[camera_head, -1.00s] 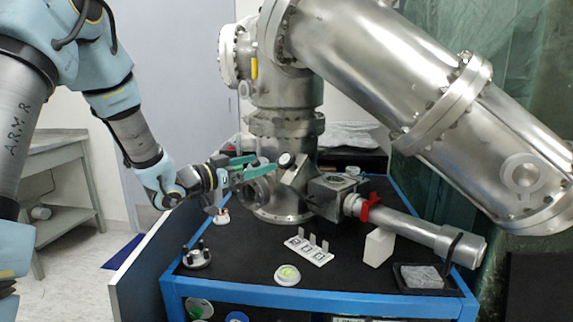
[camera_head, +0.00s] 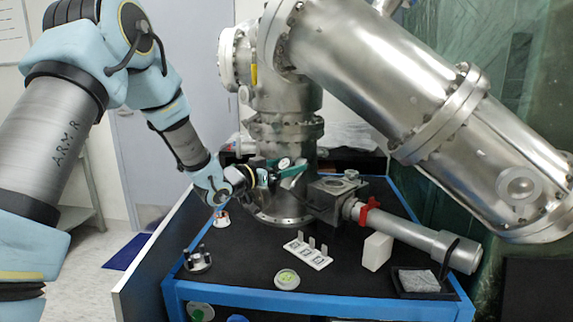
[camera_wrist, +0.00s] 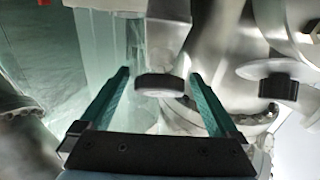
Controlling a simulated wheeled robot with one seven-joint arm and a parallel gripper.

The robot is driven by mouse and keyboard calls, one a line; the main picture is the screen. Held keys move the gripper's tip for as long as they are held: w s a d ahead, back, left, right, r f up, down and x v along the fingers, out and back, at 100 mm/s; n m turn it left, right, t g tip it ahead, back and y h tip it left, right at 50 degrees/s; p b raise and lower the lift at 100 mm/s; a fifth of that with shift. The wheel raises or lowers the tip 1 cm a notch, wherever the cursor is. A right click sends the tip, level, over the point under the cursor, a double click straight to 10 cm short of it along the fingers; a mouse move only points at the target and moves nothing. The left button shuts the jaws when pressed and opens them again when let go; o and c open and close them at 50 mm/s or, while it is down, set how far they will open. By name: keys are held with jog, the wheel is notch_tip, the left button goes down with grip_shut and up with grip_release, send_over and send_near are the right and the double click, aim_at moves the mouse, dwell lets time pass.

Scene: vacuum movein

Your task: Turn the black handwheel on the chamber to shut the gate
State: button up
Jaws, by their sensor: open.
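The black handwheel (camera_head: 284,163) is a small round knob with a pale face on the front of the steel chamber (camera_head: 285,110). In the wrist view the handwheel (camera_wrist: 160,87) shows its dark rim between my two green fingers, near the tips, with a gap on either side. My gripper (camera_head: 287,171) is open and holds nothing. It also shows in the wrist view (camera_wrist: 160,76). In the head view my fingers partly cover the area around the wheel. I cannot see the gate inside.
A second black knob (camera_wrist: 278,87) is to the right in the wrist view. A steel tube with a red clamp (camera_head: 368,210) runs right from a metal block. On the black bench top are a white slotted holder (camera_head: 307,253), a round dish (camera_head: 287,279) and a white block (camera_head: 377,252).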

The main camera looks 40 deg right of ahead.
jog(key=shift+c, duration=0.4)
jog(key=c, duration=1.3)
jog(key=shift+f+m+g, duration=0.1)
jog(key=shift+m+g, duration=0.2)
jog(key=shift+m, duration=0.2)
jog(key=shift+m+g+b, duration=0.6)
jog(key=shift+m, duration=0.2)
jog(key=m+g, duration=0.2)
jog(key=m, duration=0.1)
jog(key=shift+g+b, duration=0.3)
jog(key=shift+g, duration=0.1)
jog(key=m+g+y, duration=0.2)
jog(key=m+g, duration=0.1)
jog(key=m, duration=0.2)
jog(key=shift+m+g+y+p, duration=0.35)
jog(key=shift+m+g+y, duration=0.7)
jog(key=shift+m, duration=0.75)
jog(key=shift+s, duration=0.1)
